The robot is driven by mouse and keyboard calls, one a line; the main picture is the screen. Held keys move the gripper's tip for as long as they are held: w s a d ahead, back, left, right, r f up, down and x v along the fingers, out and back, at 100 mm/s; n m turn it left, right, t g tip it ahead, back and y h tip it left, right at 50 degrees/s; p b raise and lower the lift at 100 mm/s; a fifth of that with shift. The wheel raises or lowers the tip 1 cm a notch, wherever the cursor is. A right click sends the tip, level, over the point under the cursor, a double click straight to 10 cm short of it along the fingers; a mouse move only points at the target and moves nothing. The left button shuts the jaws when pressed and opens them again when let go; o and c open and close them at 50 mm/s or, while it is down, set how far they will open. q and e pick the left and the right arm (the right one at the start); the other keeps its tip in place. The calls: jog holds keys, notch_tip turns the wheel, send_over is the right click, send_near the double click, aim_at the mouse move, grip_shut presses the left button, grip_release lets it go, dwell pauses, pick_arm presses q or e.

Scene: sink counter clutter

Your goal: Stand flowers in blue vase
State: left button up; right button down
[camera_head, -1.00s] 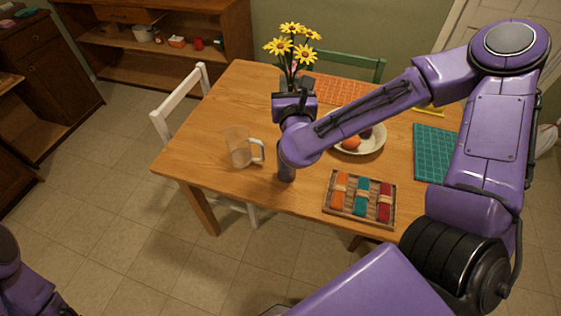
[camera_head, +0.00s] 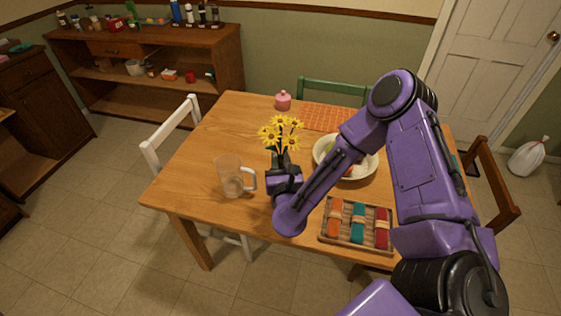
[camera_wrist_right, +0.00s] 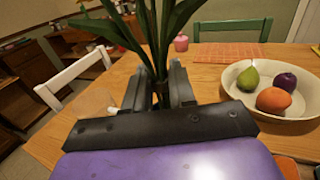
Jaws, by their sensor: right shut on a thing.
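Yellow flowers (camera_head: 281,133) with dark centres and green leaves stand upright in my right gripper. In the right wrist view, my right gripper (camera_wrist_right: 163,84) is shut on their green stems (camera_wrist_right: 157,38), and the blossoms are out of frame. In the head view, my right gripper (camera_head: 281,160) is above the table, just right of a clear glass mug. The stems' lower ends are hidden by the gripper. I cannot make out a blue vase in either current view; my right arm covers part of the table. My left gripper is not in view.
The glass mug (camera_head: 230,177) stands close left of the gripper. A white fruit bowl (camera_head: 362,173) is to its right. A slatted tray (camera_head: 326,240) with coloured bundles lies nearer. A pink jar (camera_head: 283,101) and orange mat (camera_head: 326,118) are farther back.

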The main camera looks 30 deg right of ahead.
jog(key=shift+w+f, duration=0.2)
jog(key=shift+f, duration=0.3)
jog(key=shift+s+f, duration=0.15)
jog(key=c, duration=0.9)
grip_release()
jog(key=shift+c, duration=0.2)
